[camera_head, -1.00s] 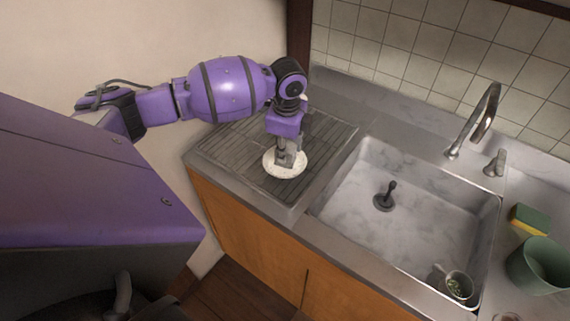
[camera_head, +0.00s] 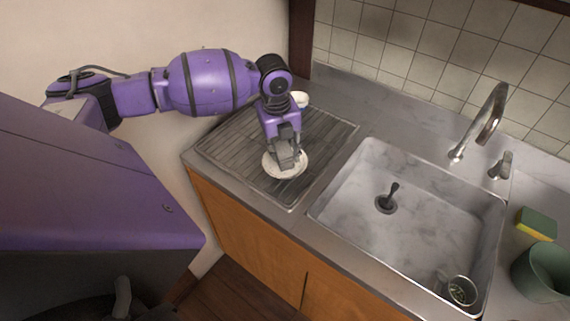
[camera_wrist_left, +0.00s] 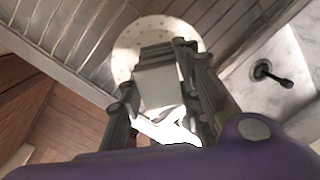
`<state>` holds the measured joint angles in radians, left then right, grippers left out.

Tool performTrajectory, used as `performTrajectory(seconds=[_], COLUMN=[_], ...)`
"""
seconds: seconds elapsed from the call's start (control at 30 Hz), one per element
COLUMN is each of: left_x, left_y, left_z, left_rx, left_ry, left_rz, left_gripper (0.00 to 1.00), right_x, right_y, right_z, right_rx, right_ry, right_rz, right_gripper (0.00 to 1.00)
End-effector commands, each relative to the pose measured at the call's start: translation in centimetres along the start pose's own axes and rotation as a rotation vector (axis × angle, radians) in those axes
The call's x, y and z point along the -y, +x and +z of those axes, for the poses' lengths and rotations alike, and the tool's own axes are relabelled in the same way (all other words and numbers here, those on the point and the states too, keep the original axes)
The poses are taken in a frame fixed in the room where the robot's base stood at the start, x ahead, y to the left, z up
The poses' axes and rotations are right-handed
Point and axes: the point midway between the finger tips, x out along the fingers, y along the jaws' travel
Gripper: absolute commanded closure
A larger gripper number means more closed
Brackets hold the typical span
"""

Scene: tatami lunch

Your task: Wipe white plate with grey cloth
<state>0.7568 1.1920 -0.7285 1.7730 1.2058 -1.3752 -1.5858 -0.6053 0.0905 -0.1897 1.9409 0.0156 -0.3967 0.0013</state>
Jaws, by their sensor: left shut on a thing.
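The white plate (camera_head: 272,173) lies on the ribbed drainboard left of the sink, and its pale speckled rim (camera_wrist_left: 125,55) shows in the left wrist view. My left gripper (camera_head: 290,164) points down over the plate. It is shut on the grey cloth (camera_wrist_left: 160,82), which shows between the fingers in the left wrist view. The cloth is hard to make out in the head view, and whether it touches the plate is unclear. The gripper and cloth hide part of the plate. My right gripper is not in view.
A white cup (camera_head: 301,99) stands behind my left wrist. A faucet (camera_head: 485,118), a sponge (camera_head: 537,223) and a green container (camera_head: 541,272) are at the right.

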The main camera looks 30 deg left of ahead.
Motion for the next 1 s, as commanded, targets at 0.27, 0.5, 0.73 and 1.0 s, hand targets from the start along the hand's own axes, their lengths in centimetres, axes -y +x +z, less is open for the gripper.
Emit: performTrajectory(seconds=[0.27, 0.5, 0.73, 1.0], left_x=[0.3, 0.2, 0.4, 0.4], left_y=[-0.5, 0.1, 0.0, -0.1], left_z=[-0.1, -0.4, -0.5, -0.5], left_rx=[0.027, 0.061, 0.099, 0.126], left_ry=[-0.236, -0.596, -0.958, -1.194], left_rz=[0.008, 0.038, 0.060, 0.073], left_gripper=[0.89, 0.89, 0.89, 0.89], right_x=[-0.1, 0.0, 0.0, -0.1], right_y=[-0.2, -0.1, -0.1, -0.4], right_z=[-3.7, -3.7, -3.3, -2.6], right_rx=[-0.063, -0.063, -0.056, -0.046], right_ry=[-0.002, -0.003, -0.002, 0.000], right_rz=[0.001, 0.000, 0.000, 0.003], right_gripper=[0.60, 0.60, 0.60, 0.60])
